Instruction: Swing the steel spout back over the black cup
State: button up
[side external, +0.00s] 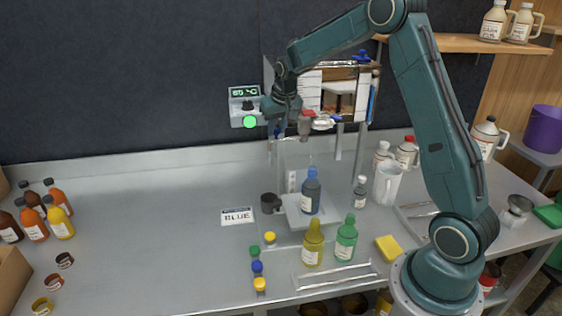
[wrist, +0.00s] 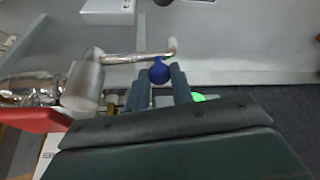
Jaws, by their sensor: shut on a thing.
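My gripper (wrist: 158,88) is shut on a small blue knob (wrist: 159,70) in the wrist view. The knob sits at the thin steel spout (wrist: 135,57), which runs from a steel valve body (wrist: 82,86) on the left to a pale tip on the right. In the side view my gripper (side external: 277,128) is high above the bench, left of the red handle (side external: 307,122); the spout is mostly hidden there. The black cup (side external: 270,203) stands on the bench, left of a grey stand (side external: 291,216) bearing a blue-filled bottle (side external: 310,190).
A control box (side external: 244,107) with a green light hangs behind my gripper. A card reading BLUE (side external: 237,216) lies left of the cup. Yellow (side external: 313,243) and green (side external: 346,239) bottles and several coloured caps stand in front. The bench's left middle is clear.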

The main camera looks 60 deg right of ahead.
jog(key=shift+w+d, duration=0.1)
jog(key=shift+w, duration=0.15)
jog(key=shift+w+d, duration=0.15)
jog(key=shift+w, duration=0.1)
jog(key=o, duration=0.6)
jog(key=shift+c, duration=0.2)
jog(key=shift+s+d+r, duration=0.1)
jog(key=shift+v, duration=2.4)
